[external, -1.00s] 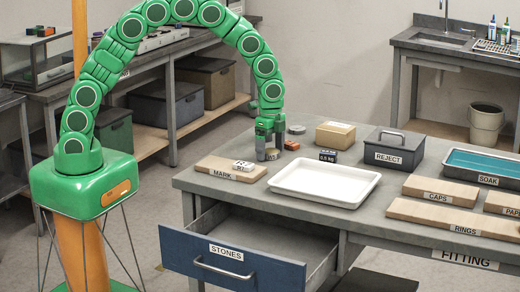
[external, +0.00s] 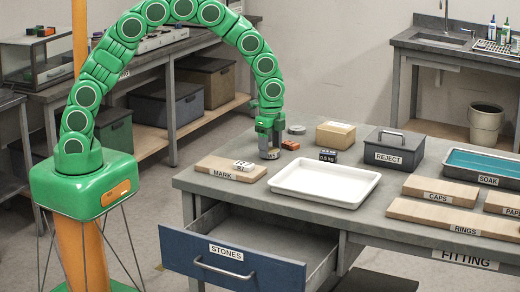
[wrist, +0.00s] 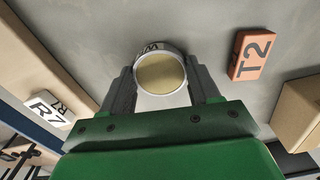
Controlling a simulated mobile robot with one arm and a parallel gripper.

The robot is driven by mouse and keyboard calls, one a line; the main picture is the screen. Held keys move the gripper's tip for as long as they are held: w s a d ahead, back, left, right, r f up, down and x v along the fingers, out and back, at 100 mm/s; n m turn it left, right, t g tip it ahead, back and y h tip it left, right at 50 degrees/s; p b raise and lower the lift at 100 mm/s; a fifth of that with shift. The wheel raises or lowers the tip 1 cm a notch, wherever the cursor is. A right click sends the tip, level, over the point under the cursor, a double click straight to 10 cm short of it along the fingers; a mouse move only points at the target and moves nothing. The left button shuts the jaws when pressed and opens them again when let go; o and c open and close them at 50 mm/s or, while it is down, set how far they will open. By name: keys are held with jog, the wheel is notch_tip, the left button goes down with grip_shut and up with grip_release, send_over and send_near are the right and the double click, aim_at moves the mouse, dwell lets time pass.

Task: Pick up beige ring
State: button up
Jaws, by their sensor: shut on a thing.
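My gripper (external: 269,150) is low over the left part of the grey workbench, with its fingers pointing down. In the wrist view my gripper (wrist: 162,92) has a finger on each side of a round piece with a beige face and a pale grey rim, the beige ring (wrist: 160,73), and is shut on it. In the external view the fingers mostly hide the ring. I cannot tell whether it touches the bench top.
An orange block (external: 290,145) marked T2 in the wrist view (wrist: 252,57) lies close to the right. A white R7 block (external: 243,164) is on the MARK board (external: 215,167). A grey disc (external: 296,130), 0.5 kg weight (external: 328,156) and white tray (external: 325,201) are nearby. The STONES drawer (external: 232,262) stands open.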

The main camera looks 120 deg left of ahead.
aim_at(270, 150)
notch_tip(270, 150, up, 3)
jog(key=shift+r, duration=0.1)
jog(key=s+d+r, duration=0.8)
jog(key=s+r, duration=0.1)
jog(key=s, duration=0.2)
jog(key=shift+s+r, duration=0.2)
